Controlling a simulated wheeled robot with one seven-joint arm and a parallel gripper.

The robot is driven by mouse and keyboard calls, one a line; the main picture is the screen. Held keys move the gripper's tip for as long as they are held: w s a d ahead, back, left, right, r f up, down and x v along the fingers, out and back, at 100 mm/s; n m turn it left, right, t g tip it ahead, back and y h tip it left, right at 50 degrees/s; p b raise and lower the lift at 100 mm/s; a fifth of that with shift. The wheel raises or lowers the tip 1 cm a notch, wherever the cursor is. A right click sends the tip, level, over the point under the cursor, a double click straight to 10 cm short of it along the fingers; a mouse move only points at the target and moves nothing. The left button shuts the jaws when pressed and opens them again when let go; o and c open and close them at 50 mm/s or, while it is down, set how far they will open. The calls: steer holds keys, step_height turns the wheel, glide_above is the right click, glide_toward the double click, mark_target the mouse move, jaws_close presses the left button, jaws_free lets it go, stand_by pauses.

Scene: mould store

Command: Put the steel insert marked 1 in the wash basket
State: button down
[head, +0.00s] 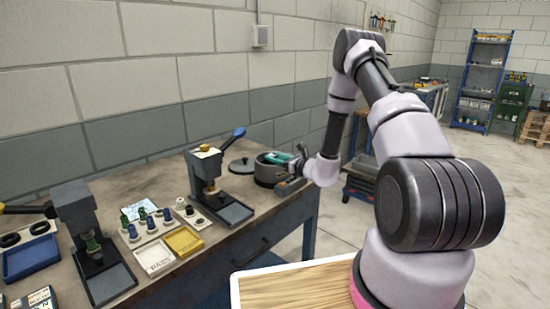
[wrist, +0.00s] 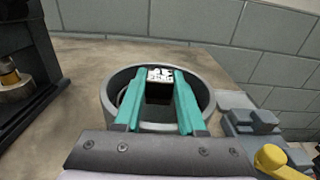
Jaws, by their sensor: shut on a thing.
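My gripper (head: 278,158) reaches over a round grey open-topped container (head: 264,178) at the far end of the bench. In the wrist view its two teal fingers (wrist: 160,80) are shut on a small dark block (wrist: 159,94) with a white marked top face. The marking is too small to read, so I cannot tell whether this is the insert marked 1. The block shows within the outline of the container's rim (wrist: 208,98); its height relative to the rim is unclear. I cannot tell whether this container is the wash basket.
A black press (head: 205,175) with a blue-tipped lever stands farther left. Trays and small coloured parts crowd the left bench. A grey fixture with a yellow knob (wrist: 271,157) is close on the right in the wrist view.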

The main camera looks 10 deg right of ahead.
steer(key=c, duration=0.5)
jaws_free()
steer(key=shift+f, duration=0.2)
steer(key=shift+s+f, duration=0.1)
